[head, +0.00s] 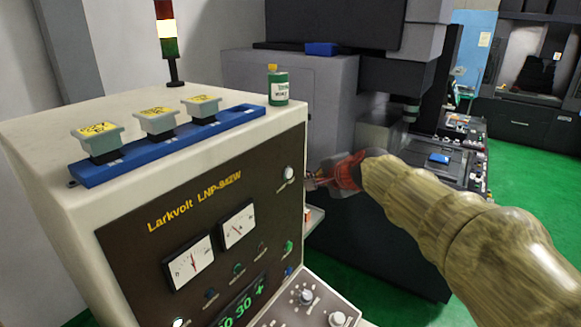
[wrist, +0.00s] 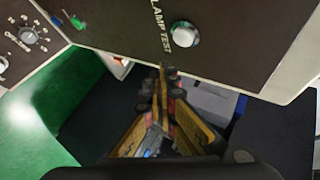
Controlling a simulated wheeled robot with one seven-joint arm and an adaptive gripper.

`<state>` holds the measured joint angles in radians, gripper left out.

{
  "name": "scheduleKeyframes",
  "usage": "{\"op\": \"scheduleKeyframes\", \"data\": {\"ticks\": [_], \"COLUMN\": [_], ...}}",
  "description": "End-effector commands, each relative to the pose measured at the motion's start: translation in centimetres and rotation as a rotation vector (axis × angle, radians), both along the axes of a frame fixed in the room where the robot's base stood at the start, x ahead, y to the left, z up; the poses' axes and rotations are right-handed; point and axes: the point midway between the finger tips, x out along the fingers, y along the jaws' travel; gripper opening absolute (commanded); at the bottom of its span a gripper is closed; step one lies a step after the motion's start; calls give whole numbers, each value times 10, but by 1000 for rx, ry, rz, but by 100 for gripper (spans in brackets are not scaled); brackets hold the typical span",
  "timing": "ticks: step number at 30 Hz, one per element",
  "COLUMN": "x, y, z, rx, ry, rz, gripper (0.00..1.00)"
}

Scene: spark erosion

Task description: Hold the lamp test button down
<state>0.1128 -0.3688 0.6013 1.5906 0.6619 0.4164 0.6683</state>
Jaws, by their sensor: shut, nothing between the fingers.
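The lamp test button is a round white button (wrist: 184,37) on the dark front panel, with the words LAMP TEST beside it in the wrist view. In the head view the white button (head: 289,173) sits at the panel's upper right. My gripper (head: 312,183) is shut and empty, just right of the button in the head view. In the wrist view my gripper's fingertips (wrist: 166,70) are together, below the button and close to the panel's edge. They appear apart from the button; the exact gap to the panel is hard to tell.
The cream cabinet (head: 60,150) carries a blue rail (head: 85,175) with several yellow-labelled blocks, a green bottle (head: 278,86) and a signal tower (head: 168,40). Dials, knobs and a green display fill the panel below. A dark machine (head: 330,240) stands behind; green floor (head: 530,185) is open at right.

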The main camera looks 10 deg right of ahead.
Motion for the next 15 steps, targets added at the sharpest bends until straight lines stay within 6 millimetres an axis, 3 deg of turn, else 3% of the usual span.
{"op": "scheduleKeyframes", "data": {"ticks": [6,15], "x": [16,22], "y": [16,22], "z": [2,0], "rx": [1,-1], "ry": [-1,-1], "rz": [1,1], "gripper": [0,0]}}
